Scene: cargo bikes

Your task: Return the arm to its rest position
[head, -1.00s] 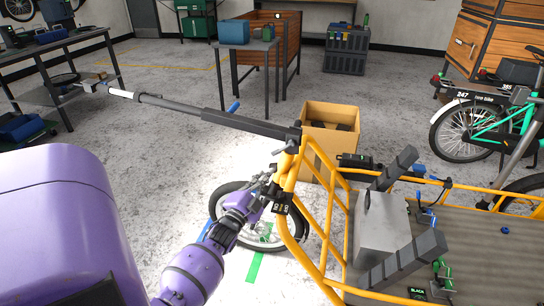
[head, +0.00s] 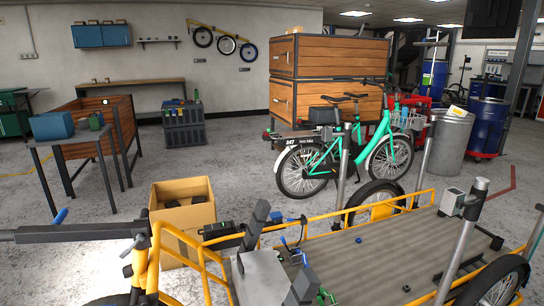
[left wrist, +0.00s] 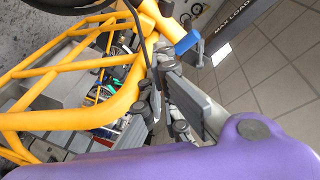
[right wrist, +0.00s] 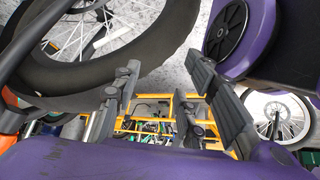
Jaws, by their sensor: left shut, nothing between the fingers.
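Neither gripper shows in the head view now. In the left wrist view my left gripper (left wrist: 165,65) is shut and empty, close to a yellow tube of the cargo bike frame (left wrist: 75,118). I cannot tell whether it touches the tube. In the right wrist view my right gripper (right wrist: 163,68) has its fingers apart with nothing held between them. A tyre (right wrist: 85,80) is close to its left finger, and yellow frame parts show beyond the fingers. In the head view the yellow cargo bike (head: 205,260) fills the lower part, with its flat deck (head: 400,255).
A cardboard box (head: 180,235) stands behind the cargo bike. A green bike (head: 375,150) stands beside a wooden cabinet (head: 330,75). A small table (head: 45,140) with a blue bin is at the left.

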